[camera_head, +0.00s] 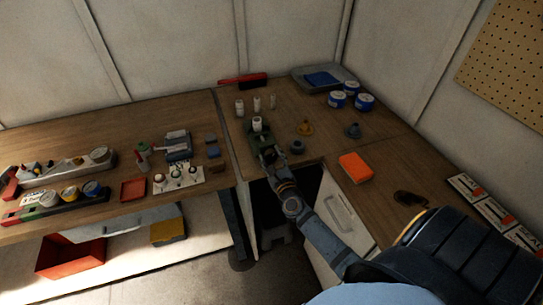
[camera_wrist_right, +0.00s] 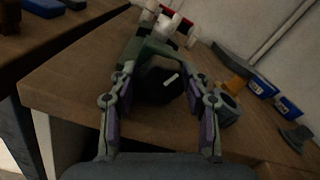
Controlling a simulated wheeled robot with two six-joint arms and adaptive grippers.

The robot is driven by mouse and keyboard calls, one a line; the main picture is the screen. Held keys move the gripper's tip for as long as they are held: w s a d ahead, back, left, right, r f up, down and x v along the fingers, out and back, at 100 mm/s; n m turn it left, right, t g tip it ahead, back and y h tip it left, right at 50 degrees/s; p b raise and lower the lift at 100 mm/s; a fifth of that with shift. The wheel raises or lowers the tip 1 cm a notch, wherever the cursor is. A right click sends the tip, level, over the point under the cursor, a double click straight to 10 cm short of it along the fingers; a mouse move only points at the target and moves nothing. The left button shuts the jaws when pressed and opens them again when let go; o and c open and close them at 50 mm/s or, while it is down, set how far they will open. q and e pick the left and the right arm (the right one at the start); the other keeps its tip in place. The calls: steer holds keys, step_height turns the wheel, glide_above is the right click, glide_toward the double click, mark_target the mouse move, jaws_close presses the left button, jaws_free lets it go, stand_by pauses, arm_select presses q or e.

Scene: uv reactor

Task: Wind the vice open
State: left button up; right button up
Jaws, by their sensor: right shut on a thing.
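The green vice (camera_head: 251,131) stands near the front edge of the wooden bench, with a white cylindrical piece (camera_head: 257,124) at its jaws. In the right wrist view the vice's green body (camera_wrist_right: 152,50) is straight ahead. A dark round handle (camera_wrist_right: 155,88) with a pale bar mark faces the gripper. My right gripper (camera_head: 268,155) reaches the vice from the front. In the wrist view its two fingers (camera_wrist_right: 159,84) stand on either side of the dark handle and are shut on it. The fingers hide part of the vice in the head view. My left gripper is not in view.
A grey ring-shaped part (camera_head: 297,147) stands just right of the vice. An orange block (camera_head: 355,167), a yellow-brown part (camera_head: 305,127) and blue-white tins (camera_head: 364,102) lie further right. White bottles (camera_head: 240,107) stand behind the vice. A left table holds trays and tools.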

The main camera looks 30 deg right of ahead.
steer(key=o, duration=1.2)
steer(key=shift+c, duration=0.2)
steer(key=v, duration=1.2)
